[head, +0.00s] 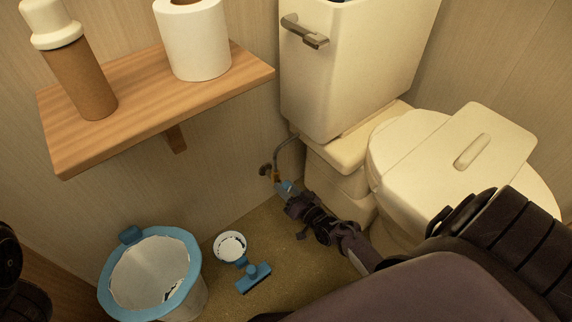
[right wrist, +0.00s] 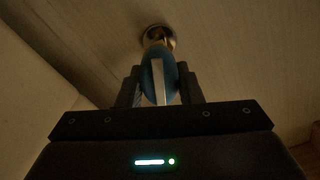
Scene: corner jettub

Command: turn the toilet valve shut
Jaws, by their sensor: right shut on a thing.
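The toilet valve comes out of the wall low beside the toilet, with a brass body (head: 276,176) and a blue handle (head: 286,187). A grey hose rises from it toward the toilet tank. My right gripper (head: 290,194) reaches in from the lower right and is shut on the blue handle. In the right wrist view the blue handle (right wrist: 152,84) stands between the two dark fingers of my right gripper (right wrist: 160,88), with the round metal wall fitting (right wrist: 158,36) behind it. How far the handle is turned I cannot tell. My left gripper does not show.
The toilet tank (head: 345,75) and lidded bowl (head: 405,145) stand right of the valve. A wooden shelf (head: 140,105) holds a toilet roll (head: 193,45) and a bottle (head: 82,80). A blue-rimmed bin (head: 190,262), a white cup (head: 231,246) and a blue item (head: 253,279) are on the floor.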

